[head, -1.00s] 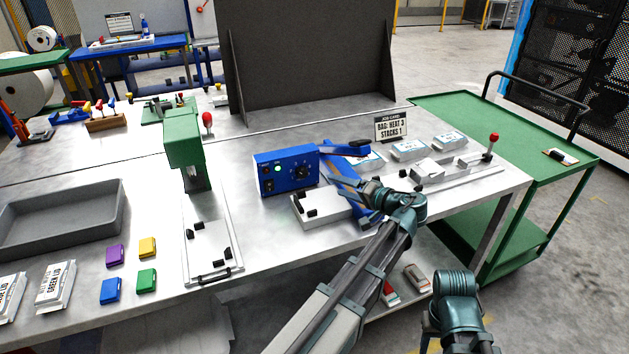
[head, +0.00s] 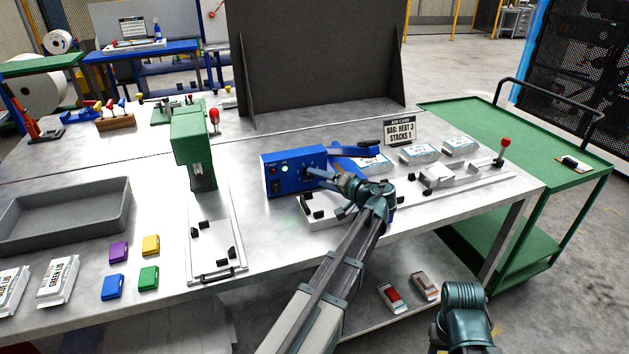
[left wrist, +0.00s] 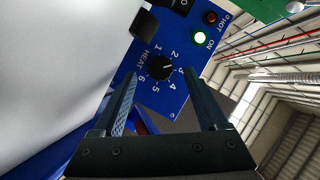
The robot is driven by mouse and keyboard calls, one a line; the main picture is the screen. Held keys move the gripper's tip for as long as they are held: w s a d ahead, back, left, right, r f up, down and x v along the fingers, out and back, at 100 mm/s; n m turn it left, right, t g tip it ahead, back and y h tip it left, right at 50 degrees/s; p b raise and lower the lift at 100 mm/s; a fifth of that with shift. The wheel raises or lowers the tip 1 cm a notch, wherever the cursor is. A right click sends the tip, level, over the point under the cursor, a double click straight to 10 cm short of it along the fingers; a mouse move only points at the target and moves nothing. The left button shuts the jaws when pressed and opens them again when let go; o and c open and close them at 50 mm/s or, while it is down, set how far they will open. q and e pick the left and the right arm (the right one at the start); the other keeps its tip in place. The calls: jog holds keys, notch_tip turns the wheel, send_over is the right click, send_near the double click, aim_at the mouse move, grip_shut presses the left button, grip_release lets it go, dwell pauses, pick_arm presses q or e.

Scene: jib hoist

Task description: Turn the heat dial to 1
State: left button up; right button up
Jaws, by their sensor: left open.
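The heat dial (left wrist: 161,68) is a black knob on a blue control box (head: 290,172). Its numbers run from 1 to 6 around it in the left wrist view. Its white pointer mark seems to face between 2 and 3; I cannot tell exactly. My left gripper (head: 322,178) is at the box front, open, and hides part of the dial in the head view. In the left wrist view its two fingers (left wrist: 160,76) stand apart, one each side of the dial, with nothing held. I cannot tell whether the tips touch.
A blue lever arm (head: 355,160) is right of the box. A green press (head: 193,145) stands left. A job card (head: 400,130) reads heat 3, stacks 1.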

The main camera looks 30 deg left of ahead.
pick_arm(q)
jog(key=shift+x, duration=1.45)
grip_shut()
